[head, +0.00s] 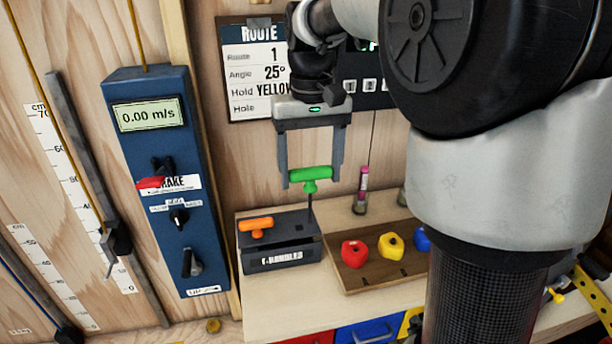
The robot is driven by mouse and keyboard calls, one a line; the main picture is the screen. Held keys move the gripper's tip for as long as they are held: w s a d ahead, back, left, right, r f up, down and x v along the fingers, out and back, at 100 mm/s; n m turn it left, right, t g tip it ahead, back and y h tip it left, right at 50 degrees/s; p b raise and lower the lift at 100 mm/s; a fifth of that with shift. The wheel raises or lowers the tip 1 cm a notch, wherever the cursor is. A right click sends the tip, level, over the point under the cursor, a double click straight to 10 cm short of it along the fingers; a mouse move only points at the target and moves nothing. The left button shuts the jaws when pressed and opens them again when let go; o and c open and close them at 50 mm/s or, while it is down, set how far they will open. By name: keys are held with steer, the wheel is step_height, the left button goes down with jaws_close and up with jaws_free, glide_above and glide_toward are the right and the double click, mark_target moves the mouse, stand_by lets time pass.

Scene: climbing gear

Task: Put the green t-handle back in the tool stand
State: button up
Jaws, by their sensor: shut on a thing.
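The green t-handle (311,179) is held crosswise between the fingertips of my gripper (310,180), which is shut on its grip. Its dark shaft points down, and the lower end is at the right rear part of the tool stand (283,262). I cannot tell whether the tip is inside a hole or just behind or above the stand. The stand is a dark grey block with a white label on its front. An orange t-handle (256,225) sits in the stand's left side.
A wooden tray (365,277) with red (354,253), yellow (390,245) and blue (422,238) holds is right of the stand. A marker (362,185) stands behind the tray. A blue control box (163,240) is on the wall at left. My arm covers the right side.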

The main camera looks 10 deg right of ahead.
steer(key=w+f+p, duration=0.1)
steer(key=w+f, duration=0.3)
steer(key=w, duration=0.7)
steer(key=shift+w+f+p, duration=0.15)
steer(key=shift+f+p, duration=0.25)
steer(key=shift+f+b, duration=2.95)
steer(key=shift+f, duration=4.9)
steer(key=o, duration=1.3)
steer(key=shift+c, duration=0.2)
